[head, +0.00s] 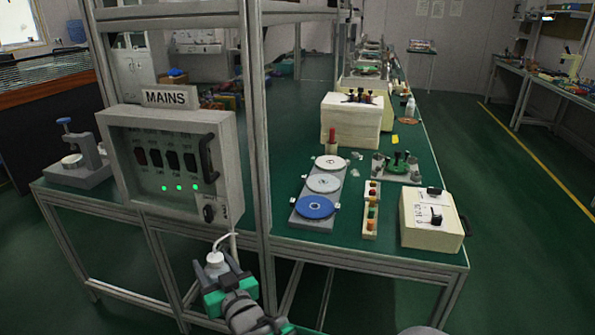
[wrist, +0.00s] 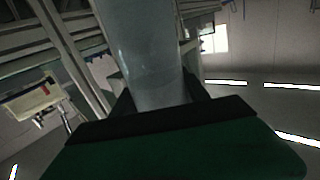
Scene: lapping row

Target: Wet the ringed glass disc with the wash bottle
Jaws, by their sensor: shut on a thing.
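My gripper (head: 222,278) is shut on the wash bottle (head: 215,259), at the bottom centre of the head view, in front of the bench frame. The bottle's white top and thin bent spout show above the jaws. In the wrist view the bottle's pale, translucent body (wrist: 145,50) stands between the dark fingers. Three round discs lie in a row on a grey plate on the green bench: a blue one (head: 315,207) nearest, a pale grey one (head: 323,184) and a whitish one (head: 329,163). I cannot tell which one is the ringed glass disc. The bottle is apart from all of them.
The MAINS box (head: 175,155) and an upright metal post (head: 257,120) stand close to the gripper. A button strip (head: 371,210) and a cream box (head: 432,220) are right of the discs. A press (head: 80,165) stands at the left.

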